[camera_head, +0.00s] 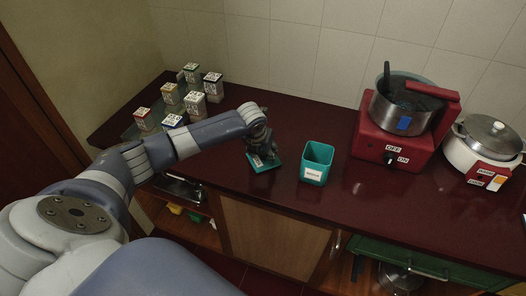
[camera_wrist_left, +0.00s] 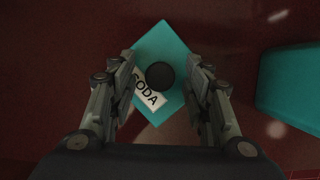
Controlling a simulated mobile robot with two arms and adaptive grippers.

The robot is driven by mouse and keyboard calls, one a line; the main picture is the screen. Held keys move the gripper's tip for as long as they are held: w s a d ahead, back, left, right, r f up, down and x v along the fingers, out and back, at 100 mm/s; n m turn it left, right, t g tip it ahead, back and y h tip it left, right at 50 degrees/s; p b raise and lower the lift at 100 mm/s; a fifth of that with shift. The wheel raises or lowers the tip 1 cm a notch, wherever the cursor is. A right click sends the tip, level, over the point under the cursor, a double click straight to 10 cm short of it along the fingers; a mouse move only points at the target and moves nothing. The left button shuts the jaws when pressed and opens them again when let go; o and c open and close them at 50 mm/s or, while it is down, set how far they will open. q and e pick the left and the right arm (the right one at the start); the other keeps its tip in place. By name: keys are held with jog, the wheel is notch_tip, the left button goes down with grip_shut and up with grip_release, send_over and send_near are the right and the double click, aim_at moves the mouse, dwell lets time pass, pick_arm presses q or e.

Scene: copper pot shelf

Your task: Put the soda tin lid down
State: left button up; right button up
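The soda tin lid (camera_head: 264,164) is a teal square with a black round knob and a white label; it appears to lie flat on the dark red counter. In the left wrist view the lid (camera_wrist_left: 172,48) is turned like a diamond, with "SODA" readable. My left gripper (camera_head: 262,150) is right above the lid. In the left wrist view its fingers (camera_wrist_left: 161,62) stand apart on either side of the knob, with gaps between. The open teal tin (camera_head: 317,162) stands upright just right of the lid. My right gripper is not in view.
Several small labelled boxes (camera_head: 196,105) stand at the back left of the counter (camera_head: 240,193). A red cooker with a pot (camera_head: 404,112) and a white-and-red cooker (camera_head: 483,150) stand to the right. The counter in front of the red cooker is clear.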

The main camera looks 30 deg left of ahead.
pick_arm(q)
jog(key=shift+r, duration=0.1)
jog(key=b+v, duration=0.1)
jog(key=v, duration=1.1)
jog(key=shift+d, duration=0.1)
